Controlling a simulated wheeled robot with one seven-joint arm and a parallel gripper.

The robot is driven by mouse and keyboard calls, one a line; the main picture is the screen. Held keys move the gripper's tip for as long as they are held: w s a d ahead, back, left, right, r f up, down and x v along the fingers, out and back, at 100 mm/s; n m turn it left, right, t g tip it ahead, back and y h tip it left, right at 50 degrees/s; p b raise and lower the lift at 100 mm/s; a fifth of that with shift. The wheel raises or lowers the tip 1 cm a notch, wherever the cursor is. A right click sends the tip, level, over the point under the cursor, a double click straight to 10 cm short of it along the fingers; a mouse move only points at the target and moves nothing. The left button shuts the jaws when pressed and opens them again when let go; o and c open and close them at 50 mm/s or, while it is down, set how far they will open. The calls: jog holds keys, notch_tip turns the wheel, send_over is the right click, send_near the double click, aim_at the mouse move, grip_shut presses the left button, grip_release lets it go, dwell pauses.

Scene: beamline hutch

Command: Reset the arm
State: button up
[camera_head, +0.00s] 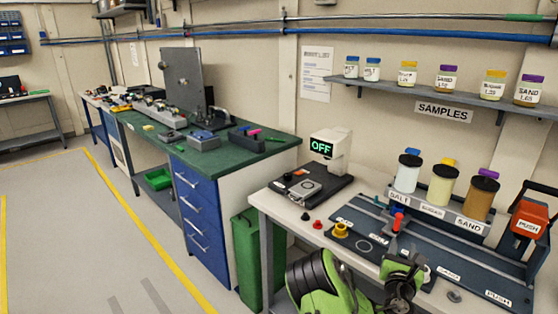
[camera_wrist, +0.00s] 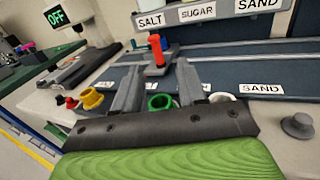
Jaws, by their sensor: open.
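My gripper (camera_wrist: 158,68) is open in the wrist view, its two grey fingers apart with nothing held between them. Beyond the fingers stands a small red upright piece (camera_wrist: 156,48) on a grey holder. A green ring-shaped piece (camera_wrist: 160,102) shows just behind the gripper's dark front plate, partly hidden by it. In the head view my green arm is folded low at the front edge of the bench (camera_head: 270,203), and the fingers cannot be made out clearly there.
A yellow cup (camera_head: 340,230) and a device reading OFF (camera_head: 322,147) stand to the left. A green bin (camera_head: 246,260) is beside the bench. The left floor is clear.

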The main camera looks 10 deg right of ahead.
jog(key=s+d+r+m+g+h+p, duration=0.1)
jog(key=s+r+m+g, duration=0.35)
jog(key=m, duration=0.55)
jog(key=s+d+r+m+g+h+p, duration=0.15)
jog(key=s+r+m+g, duration=0.3)
jog(key=m, duration=0.65)
jog(key=s+a+r+m+y+p, duration=0.1)
jog(key=s+a+r+m+y, duration=0.1)
jog(key=s+a+y, duration=0.2)
jog(key=s+a+r+m+y+p, duration=0.2)
jog(key=s+a, duration=0.8)
jog(key=a, duration=0.6)
jog(key=s+a+r+m+y+p, duration=0.1)
jog(key=s+a+r+m+y, duration=0.2)
jog(key=s+a+y, duration=0.3)
jog(key=a, duration=0.4)
jog(key=shift+s+y, duration=0.35)
jog(key=shift+s, duration=0.05)
jog(key=shift+r, duration=0.1)
